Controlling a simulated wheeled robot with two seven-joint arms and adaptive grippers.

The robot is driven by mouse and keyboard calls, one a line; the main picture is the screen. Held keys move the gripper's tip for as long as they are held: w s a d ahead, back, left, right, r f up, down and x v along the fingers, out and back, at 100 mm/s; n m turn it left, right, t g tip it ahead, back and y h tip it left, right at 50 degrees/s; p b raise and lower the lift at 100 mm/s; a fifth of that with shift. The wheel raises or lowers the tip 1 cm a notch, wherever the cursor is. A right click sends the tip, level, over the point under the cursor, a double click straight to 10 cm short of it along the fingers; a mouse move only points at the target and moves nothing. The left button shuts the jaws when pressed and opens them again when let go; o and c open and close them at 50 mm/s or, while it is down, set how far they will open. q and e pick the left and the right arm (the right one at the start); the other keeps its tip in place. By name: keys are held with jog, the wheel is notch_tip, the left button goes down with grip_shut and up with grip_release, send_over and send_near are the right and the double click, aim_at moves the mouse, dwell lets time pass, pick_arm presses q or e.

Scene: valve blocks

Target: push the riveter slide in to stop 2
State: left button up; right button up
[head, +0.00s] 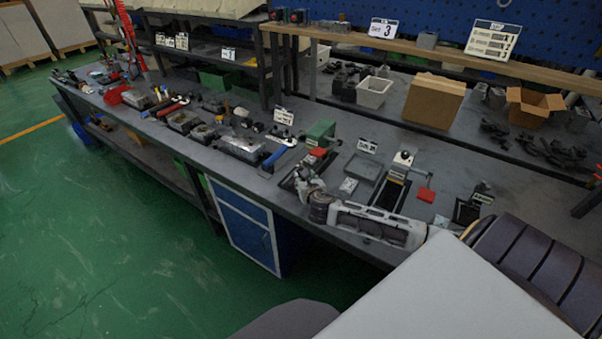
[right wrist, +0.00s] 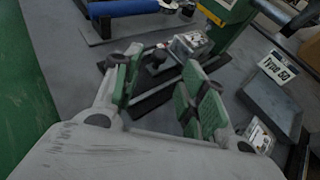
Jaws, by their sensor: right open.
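The riveter appears to be the green upright device (head: 320,130) on the bench, with a dark base toward the bench's front edge. In the right wrist view its green body (right wrist: 232,12) is at the top. A silver block (right wrist: 190,44) and a black knob (right wrist: 155,57) sit on the dark base, and I take these to be the slide. My right gripper (head: 303,178) is over the near end of this base. In the wrist view its green-padded fingers (right wrist: 160,84) are apart, with the knob beyond and between them. Contact cannot be told. Stop marks are not readable. My left gripper is not in view.
A blue-handled tool (head: 274,158) lies left of the riveter. A grey tray (right wrist: 272,100) with a "Type" sign (right wrist: 277,70) is at its right. Cardboard boxes (head: 433,102) are at the back.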

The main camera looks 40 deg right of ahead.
aim_at(300, 171)
jog(key=shift+x, duration=3.95)
jog(key=shift+d, duration=0.1)
grip_shut()
